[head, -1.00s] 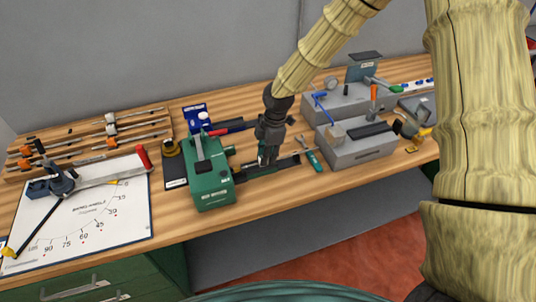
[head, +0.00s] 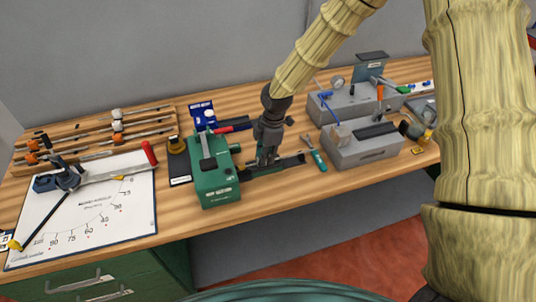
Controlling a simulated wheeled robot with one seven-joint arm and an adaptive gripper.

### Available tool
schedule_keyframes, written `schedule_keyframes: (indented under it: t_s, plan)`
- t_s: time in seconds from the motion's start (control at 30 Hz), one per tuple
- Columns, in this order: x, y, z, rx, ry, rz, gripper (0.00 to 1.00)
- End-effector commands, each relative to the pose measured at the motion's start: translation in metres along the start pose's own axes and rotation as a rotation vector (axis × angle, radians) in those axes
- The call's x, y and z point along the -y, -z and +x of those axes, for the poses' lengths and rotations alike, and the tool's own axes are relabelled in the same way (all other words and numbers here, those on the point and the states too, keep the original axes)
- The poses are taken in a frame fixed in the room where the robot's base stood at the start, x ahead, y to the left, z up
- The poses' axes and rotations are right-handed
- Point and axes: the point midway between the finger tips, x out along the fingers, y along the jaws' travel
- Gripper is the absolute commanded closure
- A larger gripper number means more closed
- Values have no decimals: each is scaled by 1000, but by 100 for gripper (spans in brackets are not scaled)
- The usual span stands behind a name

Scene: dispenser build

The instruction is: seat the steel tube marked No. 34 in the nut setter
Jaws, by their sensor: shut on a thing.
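The nut setter (head: 212,182) is a green block machine with a pale label on its front, standing mid-bench. A dark rail (head: 289,164) runs out from its right side. My gripper (head: 264,163) points down over this rail, just right of the green body. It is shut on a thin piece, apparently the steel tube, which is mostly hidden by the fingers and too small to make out. The No. 34 mark cannot be read. I cannot tell whether the tube touches the setter.
A wooden rack (head: 95,142) with several tubes lies at the left, behind a white angle board (head: 85,215). A teal-handled tool (head: 318,160) lies right of the rail. A grey machine (head: 362,149) stands farther right. A small blue stand (head: 202,114) is behind the setter.

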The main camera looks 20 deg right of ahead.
Motion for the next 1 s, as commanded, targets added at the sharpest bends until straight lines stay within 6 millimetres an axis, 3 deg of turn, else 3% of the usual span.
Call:
schedule_keyframes:
  t_s: [0.73, 0.77, 0.8, 0.9, 1.0]
  plan:
    - [0, 17, 3, 0, 0, 0, 100]
    - [0, 17, 3, 0, 0, 1, 79]
    - [0, 17, 3, 0, 0, 1, 72]
    - [0, 17, 3, 0, 0, 1, 56]
    - [0, 16, 3, 0, 0, 1, 56]
